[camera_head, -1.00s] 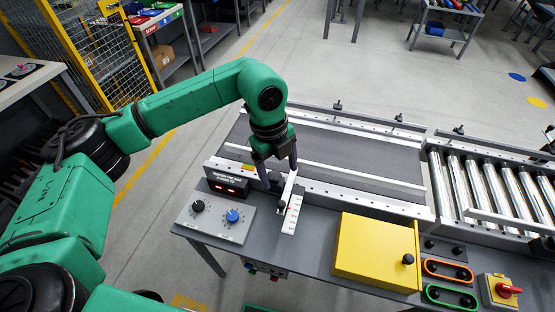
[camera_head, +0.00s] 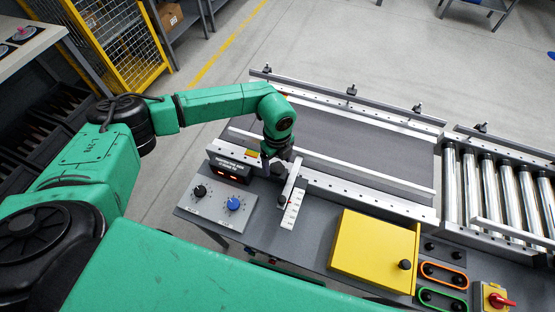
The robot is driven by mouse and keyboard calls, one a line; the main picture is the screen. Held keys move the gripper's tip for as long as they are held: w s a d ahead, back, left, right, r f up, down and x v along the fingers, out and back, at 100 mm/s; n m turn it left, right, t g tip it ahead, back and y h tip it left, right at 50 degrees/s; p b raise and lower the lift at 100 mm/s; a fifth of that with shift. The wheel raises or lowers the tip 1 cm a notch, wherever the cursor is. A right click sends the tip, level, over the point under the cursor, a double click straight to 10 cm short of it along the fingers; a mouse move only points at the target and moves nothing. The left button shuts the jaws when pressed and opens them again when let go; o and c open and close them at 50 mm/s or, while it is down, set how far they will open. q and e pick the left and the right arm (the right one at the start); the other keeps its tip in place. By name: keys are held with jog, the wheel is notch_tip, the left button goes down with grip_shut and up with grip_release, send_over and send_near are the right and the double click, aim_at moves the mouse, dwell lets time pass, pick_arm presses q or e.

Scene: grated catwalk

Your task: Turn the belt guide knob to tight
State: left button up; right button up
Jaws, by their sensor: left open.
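A grey panel (camera_head: 215,210) on the bench carries a black knob (camera_head: 200,191) and a blue knob (camera_head: 233,203); their labels are too small to read. To their right, a white scale plate (camera_head: 292,212) lies under a light bar with a small dark knob (camera_head: 282,202) at its near end. I cannot tell which knob is the belt guide knob. My left gripper (camera_head: 278,172) is open, pointing down near the far end of the bar, behind the scale plate. Its fingertips are partly hidden, and contact cannot be told. My right gripper is out of view.
The belt conveyor (camera_head: 350,145) with metal rails runs behind the bench, with rollers (camera_head: 505,200) to the right. A dark display box (camera_head: 230,172) stands beside the gripper. A yellow box (camera_head: 372,245), push-button stations and a red switch (camera_head: 497,299) occupy the right side.

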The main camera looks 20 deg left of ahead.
pick_arm(q)
jog(key=shift+s+f, duration=0.15)
jog(key=shift+f, duration=0.1)
jog(key=shift+s, duration=0.1)
jog(key=shift+c, duration=0.8)
grip_shut()
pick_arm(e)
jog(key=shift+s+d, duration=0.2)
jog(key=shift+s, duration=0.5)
